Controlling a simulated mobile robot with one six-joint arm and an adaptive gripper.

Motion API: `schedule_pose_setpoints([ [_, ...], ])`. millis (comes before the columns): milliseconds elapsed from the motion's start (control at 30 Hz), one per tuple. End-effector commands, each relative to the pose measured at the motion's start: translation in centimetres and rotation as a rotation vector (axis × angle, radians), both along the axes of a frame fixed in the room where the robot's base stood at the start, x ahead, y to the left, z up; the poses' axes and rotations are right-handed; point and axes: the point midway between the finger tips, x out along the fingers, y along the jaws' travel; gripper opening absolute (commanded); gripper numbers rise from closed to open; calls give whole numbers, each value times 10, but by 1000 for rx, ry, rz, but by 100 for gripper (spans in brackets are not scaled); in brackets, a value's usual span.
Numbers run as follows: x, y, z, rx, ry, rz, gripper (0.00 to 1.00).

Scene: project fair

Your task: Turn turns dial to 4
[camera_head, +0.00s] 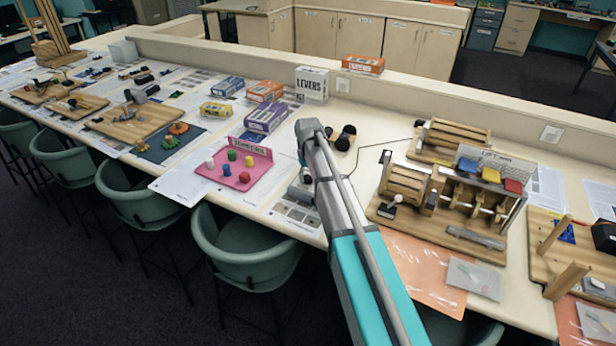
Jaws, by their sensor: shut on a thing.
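My arm reaches up from the bottom of the head view and bends down over the table near the middle. A small dark part of my gripper (305,174) shows at the left edge of the arm, low over the table. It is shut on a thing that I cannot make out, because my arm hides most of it. A small grey block (299,191) sits right by it, partly covered by the arm. I cannot make out a turns dial or any numbers on one.
A pink tray (212,178) with coloured pegs lies left of my arm. Behind stand a LEVERS box (311,84) and a purple box (267,115). A black-wheeled piece (345,139) is close right of the arm. A wooden LIFT machine (445,200) stands further right.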

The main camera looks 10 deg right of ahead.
Motion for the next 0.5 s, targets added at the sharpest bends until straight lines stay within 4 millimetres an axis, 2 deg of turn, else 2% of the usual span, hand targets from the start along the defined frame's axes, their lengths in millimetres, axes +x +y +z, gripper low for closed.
schedule_pose_setpoints([
  [500,-2,0,0,-1,3,-452,0],
])
